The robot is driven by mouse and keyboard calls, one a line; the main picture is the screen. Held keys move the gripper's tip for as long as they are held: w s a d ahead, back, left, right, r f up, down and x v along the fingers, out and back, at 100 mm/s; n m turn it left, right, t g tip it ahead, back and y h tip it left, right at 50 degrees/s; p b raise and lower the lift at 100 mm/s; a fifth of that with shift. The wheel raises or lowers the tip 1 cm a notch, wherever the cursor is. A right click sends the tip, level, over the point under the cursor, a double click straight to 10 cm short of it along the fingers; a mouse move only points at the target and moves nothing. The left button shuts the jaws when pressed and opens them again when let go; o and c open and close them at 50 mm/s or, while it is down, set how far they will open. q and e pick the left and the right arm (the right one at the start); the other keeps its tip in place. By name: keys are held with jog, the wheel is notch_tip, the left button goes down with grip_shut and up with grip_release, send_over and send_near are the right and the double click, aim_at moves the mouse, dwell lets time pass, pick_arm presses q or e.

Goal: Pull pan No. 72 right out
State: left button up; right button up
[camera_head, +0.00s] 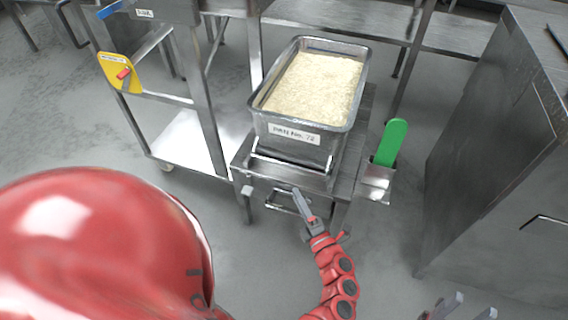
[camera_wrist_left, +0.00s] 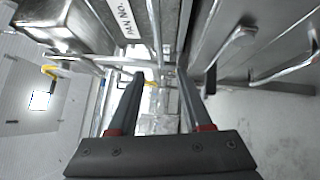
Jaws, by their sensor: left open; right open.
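Pan No. 72 (camera_head: 325,143) is a deep steel pan full of pale rice, with a white label on its front. It stands upright on a steel stand (camera_head: 240,170). A bar handle (camera_head: 290,165) runs along the front below the label. My left gripper (camera_head: 300,200) is open and empty, just in front of and below that handle. In the left wrist view my left gripper (camera_wrist_left: 160,73) has its two fingers apart, and part of the label (camera_wrist_left: 128,18) shows at the top. I cannot tell whether the fingers touch anything. My right gripper (camera_head: 465,303) is open at the bottom right, away from the pan.
A green-handled tool (camera_head: 391,142) stands in a steel holder (camera_head: 376,183) right of the stand. A steel cabinet (camera_head: 500,150) stands at the right. A steel cart (camera_head: 190,143) with a yellow tag (camera_head: 120,73) stands at the left. Open floor (camera_head: 395,245) lies between stand and cabinet.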

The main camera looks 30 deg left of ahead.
aim_at(278, 161)
pick_arm(q)
jog(key=b+x, duration=0.2)
jog(key=x, duration=1.2)
grip_shut()
dwell(0.9)
